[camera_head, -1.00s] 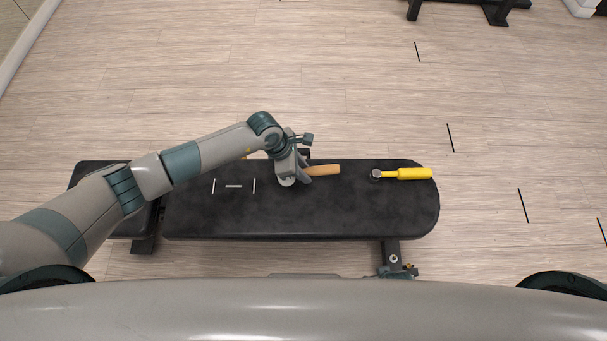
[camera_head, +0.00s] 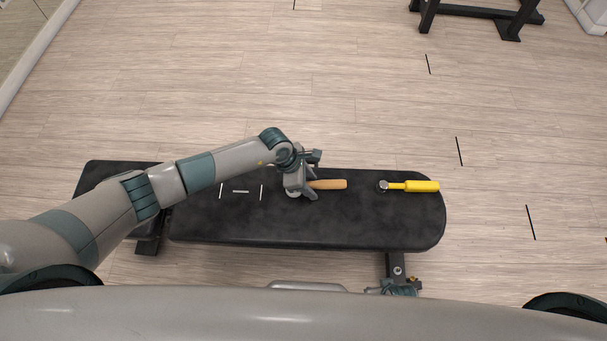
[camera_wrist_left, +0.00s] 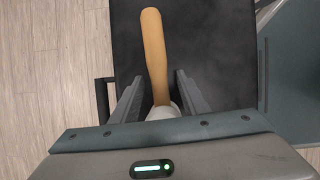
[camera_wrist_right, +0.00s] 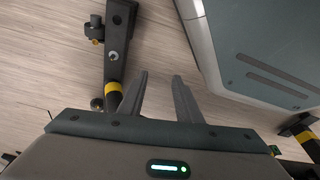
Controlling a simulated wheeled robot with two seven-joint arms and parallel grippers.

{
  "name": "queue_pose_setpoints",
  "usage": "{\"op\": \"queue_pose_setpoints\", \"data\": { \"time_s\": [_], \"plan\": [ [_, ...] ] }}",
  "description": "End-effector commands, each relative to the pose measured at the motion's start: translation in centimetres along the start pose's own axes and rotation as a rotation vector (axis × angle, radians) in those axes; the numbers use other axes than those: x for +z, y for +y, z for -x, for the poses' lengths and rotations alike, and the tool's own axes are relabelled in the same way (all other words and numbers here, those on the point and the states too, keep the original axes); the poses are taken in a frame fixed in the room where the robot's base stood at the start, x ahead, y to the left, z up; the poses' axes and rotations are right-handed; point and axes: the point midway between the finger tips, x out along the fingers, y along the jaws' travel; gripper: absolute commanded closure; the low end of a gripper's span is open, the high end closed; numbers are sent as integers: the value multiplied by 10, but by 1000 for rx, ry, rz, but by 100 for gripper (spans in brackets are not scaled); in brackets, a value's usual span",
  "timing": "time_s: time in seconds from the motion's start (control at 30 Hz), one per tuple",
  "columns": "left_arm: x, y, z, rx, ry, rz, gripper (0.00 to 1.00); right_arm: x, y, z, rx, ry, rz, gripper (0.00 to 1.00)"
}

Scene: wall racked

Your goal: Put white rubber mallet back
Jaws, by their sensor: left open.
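The white rubber mallet lies on the black bench pad (camera_head: 340,225). Its wooden handle (camera_head: 328,184) points right in the head view, and its white head is mostly hidden under my left gripper (camera_head: 308,190). In the left wrist view the handle (camera_wrist_left: 153,55) runs up between the open fingers (camera_wrist_left: 160,95), and part of the white head (camera_wrist_left: 162,113) shows at the bottom. The fingers stand either side of the mallet with gaps.
A yellow-handled hammer (camera_head: 415,186) lies on the bench to the right. White outline marks (camera_head: 240,191) are on the pad left of my gripper. A bench leg (camera_wrist_right: 118,45) is close to my right gripper. Another black stand (camera_head: 480,12) is at the back right.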

Motion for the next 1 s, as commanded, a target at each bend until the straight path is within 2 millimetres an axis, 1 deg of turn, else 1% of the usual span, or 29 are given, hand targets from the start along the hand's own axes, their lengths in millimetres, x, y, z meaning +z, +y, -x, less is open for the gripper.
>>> {"op": "queue_pose_setpoints", "data": {
  "time_s": [0.13, 0.17, 0.27, 0.37, 0.43, 0.47, 0.53, 0.8, 1.0],
  "plan": [
    [-2, 0, -4, 0, 0, 1, 59, 0, 0, 0, 0, -3, 0, 69],
    [-2, 0, -2, 1, 0, 0, 59, -2, -1, 2, 0, -1, 1, 69],
    [-2, 1, 10, 2, -1, 0, 59, -5, -2, 7, -2, 7, 1, 69],
    [-2, 1, 24, 1, 0, -2, 59, 1, -2, 4, -2, -2, 1, 69],
    [-4, 2, 35, 2, -1, -1, 59, 6, -2, 3, -2, -16, 1, 69],
    [-4, 3, 41, 3, 0, -2, 59, 6, -3, 5, -3, -18, 0, 69],
    [-5, 3, 55, 4, -1, -3, 59, -6, -4, 15, -3, -2, 0, 69],
    [-5, 3, 111, 3, -1, -1, 59, -10, -3, 18, -3, -1, 1, 69],
    [-4, 2, 146, 1, 0, -1, 59, -14, -4, 22, -3, 1, 1, 69]
  ]
}}
